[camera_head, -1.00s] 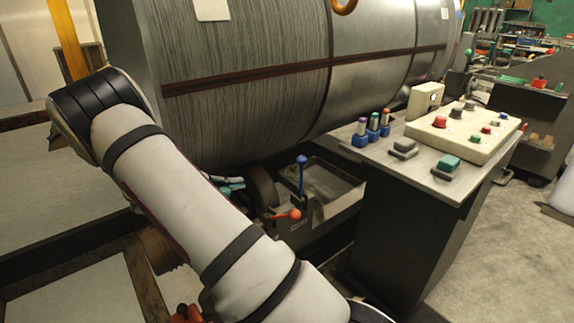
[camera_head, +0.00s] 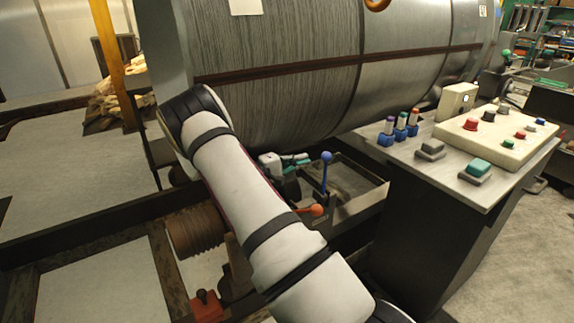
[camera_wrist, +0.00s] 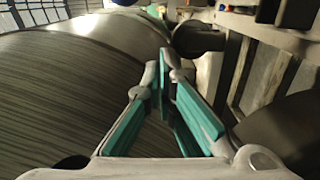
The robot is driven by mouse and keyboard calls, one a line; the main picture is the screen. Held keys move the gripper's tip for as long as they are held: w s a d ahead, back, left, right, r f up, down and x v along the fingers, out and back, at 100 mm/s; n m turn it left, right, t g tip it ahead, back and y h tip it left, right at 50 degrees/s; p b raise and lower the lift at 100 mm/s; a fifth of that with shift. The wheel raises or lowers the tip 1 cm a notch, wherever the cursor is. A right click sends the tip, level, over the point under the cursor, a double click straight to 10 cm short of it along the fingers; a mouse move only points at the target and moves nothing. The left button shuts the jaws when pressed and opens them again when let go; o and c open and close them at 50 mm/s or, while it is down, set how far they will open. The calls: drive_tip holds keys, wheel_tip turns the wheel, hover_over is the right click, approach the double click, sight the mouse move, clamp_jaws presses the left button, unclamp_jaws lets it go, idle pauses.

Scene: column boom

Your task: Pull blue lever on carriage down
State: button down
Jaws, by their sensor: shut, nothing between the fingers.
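The blue lever (camera_head: 325,172) stands upright on the carriage (camera_head: 350,206) below the large roll, in the head view. It has a round blue knob on a thin stem. An orange-knobbed lever (camera_head: 312,210) sticks out sideways just below it. My gripper (camera_head: 304,161) is to the left of the blue lever, close to knob height, and appears apart from it. My arm hides part of the carriage. In the wrist view my gripper's teal fingers (camera_wrist: 164,62) meet at the tips, shut and empty. I cannot make out the blue lever there.
The big grey roll (camera_head: 290,90) hangs directly above my gripper. A console (camera_head: 470,195) with several buttons and coloured pegs stands to the right. Dark frame beams (camera_head: 90,222) run on the left. A red block (camera_head: 206,306) sits at the bottom.

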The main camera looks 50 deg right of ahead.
drive_tip(key=shift+s+d, duration=0.15)
drive_tip(key=shift+s, duration=0.9)
drive_tip(key=shift+s+d, duration=0.15)
drive_tip(key=shift+s, duration=0.9)
drive_tip(key=shift+s+a+r+p, duration=0.1)
drive_tip(key=shift+s+p, duration=0.15)
drive_tip(key=shift+s, duration=0.2)
drive_tip(key=shift+s+a+r+p, duration=0.1)
drive_tip(key=shift+s+p, duration=0.15)
drive_tip(key=shift+s, duration=0.15)
drive_tip(key=v, duration=0.7)
drive_tip(key=shift+a, duration=0.3)
drive_tip(key=shift+w+r, duration=0.1)
drive_tip(key=shift+w, duration=0.05)
